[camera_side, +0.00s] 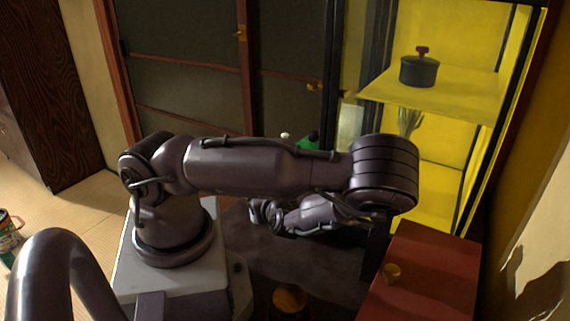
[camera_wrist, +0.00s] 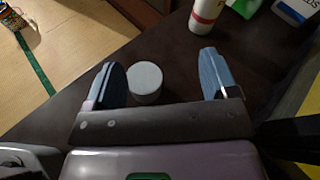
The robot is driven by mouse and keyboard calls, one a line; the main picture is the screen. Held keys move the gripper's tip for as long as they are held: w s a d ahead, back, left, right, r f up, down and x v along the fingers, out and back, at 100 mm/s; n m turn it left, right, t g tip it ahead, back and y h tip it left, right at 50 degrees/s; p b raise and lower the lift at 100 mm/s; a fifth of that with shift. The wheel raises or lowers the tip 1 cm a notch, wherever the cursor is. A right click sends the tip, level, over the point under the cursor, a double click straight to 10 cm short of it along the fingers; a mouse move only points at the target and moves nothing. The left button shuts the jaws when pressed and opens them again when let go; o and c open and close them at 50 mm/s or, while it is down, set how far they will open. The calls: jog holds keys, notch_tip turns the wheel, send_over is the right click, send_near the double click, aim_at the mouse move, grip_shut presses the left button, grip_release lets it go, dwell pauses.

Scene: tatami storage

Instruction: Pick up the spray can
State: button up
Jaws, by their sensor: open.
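My gripper (camera_wrist: 158,60) is open in the wrist view, its two blue-grey fingers wide apart. A pale grey cylinder (camera_wrist: 145,80), seen from above, stands between the fingers, close to the left one. Nothing is gripped. A white cylinder with a red band (camera_wrist: 206,12) stands beyond the right fingertip, cut off by the top edge. I cannot tell for certain which of these two is the spray can. In the side view my arm hides most of the dark work surface, and my fingers cannot be made out clearly.
A green object (camera_wrist: 246,6) and a white container with blue lettering (camera_wrist: 298,9) stand at the wrist view's top right. In the side view, a yellow-lit cabinet holds a dark pot (camera_side: 419,71). A red-brown box (camera_side: 428,270) stands at right. Tatami lies open at left.

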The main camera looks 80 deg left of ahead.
jog(key=a+y, duration=0.1)
jog(key=a+r+m+y, duration=0.1)
jog(key=shift+w+a+y, duration=0.1)
jog(key=shift+a+y, duration=0.2)
jog(key=shift+a, duration=0.05)
jog(key=shift+w+a+f+m+t+y, duration=0.2)
jog(key=shift+w+a+m, duration=0.15)
jog(key=shift+w+a, duration=0.2)
jog(key=shift+w+a+f+m+t+y, duration=0.2)
jog(key=shift+w+a+m, duration=0.2)
jog(key=shift+a, duration=0.25)
jog(key=w+a, duration=0.1)
jog(key=w+a+f+m+t, duration=0.1)
jog(key=w+a, duration=0.1)
jog(key=w+a+f+m+t, duration=0.1)
jog(key=w, duration=0.1)
jog(key=shift+w+a, duration=0.2)
jog(key=shift+a, duration=0.1)
jog(key=a, duration=0.7)
jog(key=shift+w+f, duration=0.25)
jog(key=c, duration=1.2)
